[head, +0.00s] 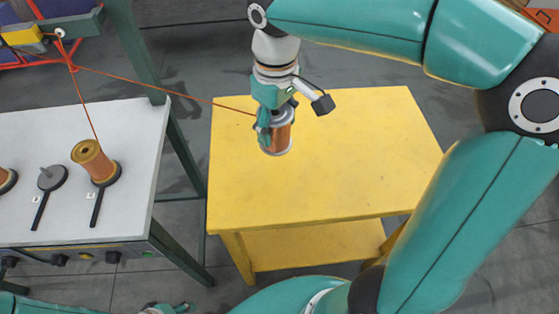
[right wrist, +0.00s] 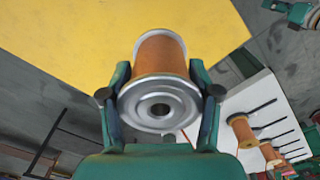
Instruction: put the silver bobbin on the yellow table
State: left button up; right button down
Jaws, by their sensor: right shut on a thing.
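The silver bobbin (head: 280,138) has silver flanges and copper-coloured wire on its core. My right gripper (head: 271,118) is shut on it, with a finger on each side of the flange in the right wrist view (right wrist: 160,105). The bobbin is upright over the back left part of the yellow table (head: 340,150); I cannot tell whether it touches the top. The table top also shows behind the bobbin in the right wrist view (right wrist: 80,30). My left gripper (head: 170,308) shows only partly at the bottom edge of the head view; its fingers are unclear.
A white bench (head: 140,130) at left carries a gold bobbin (head: 92,160) on a holder and an empty holder (head: 52,178). A thin orange wire (head: 165,90) runs from the pulley (head: 60,33) toward the held bobbin. The rest of the yellow table is clear.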

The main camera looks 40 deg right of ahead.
notch_tip(320, 180, down, 13)
jog(key=shift+d+r+b, duration=0.1)
jog(key=shift+b, duration=0.65)
jog(key=shift+c, duration=1.2)
grip_release()
jog(key=shift+r, duration=0.1)
notch_tip(320, 180, up, 12)
jog(key=p, duration=0.1)
jog(key=shift+p, duration=0.35)
jog(key=shift+s, duration=0.1)
